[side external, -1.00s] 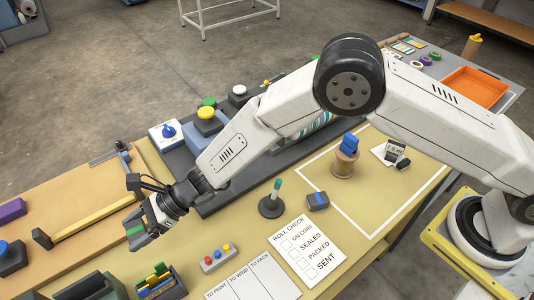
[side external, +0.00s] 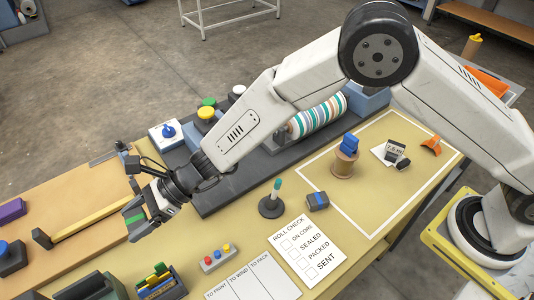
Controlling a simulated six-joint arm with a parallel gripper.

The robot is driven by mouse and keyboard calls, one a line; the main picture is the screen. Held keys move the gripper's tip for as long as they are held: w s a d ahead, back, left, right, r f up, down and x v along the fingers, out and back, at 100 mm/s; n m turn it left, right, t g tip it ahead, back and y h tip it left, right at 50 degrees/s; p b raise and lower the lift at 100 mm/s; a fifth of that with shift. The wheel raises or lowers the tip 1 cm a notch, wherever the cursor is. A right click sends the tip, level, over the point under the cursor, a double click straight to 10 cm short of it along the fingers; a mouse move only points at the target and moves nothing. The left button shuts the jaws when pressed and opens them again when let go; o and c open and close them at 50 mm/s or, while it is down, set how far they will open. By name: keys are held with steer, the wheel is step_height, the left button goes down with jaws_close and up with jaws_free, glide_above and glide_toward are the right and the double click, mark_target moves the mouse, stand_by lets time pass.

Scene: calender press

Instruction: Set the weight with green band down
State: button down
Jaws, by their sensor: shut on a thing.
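My gripper (side external: 140,222) is at the left of the side external view, over the front edge of the tan board. It is shut on the weight with the green band (side external: 134,218), a dark block whose green stripe shows between the fingers. The fingers and wrist hide much of the weight. I cannot tell whether its underside touches the surface below. A similar dark weight with a blue band (side external: 317,201) stands on the yellow table, right of the dark pen stand (side external: 271,206).
A button box (side external: 219,257), a holder with coloured cards (side external: 160,281) and the roll check sheet (side external: 306,250) lie in front. A white-outlined area (side external: 385,205) at right is partly free.

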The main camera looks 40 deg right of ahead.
steer(key=n+g, duration=0.1)
glide_above(256, 279)
steer(key=shift+w+f, duration=0.1)
steer(key=shift+f, duration=2.75)
steer(key=shift+f, duration=0.1)
steer(key=shift+f, duration=2.15)
steer(key=shift+f, duration=1.75)
steer(key=shift+f, duration=0.15)
jaws_free()
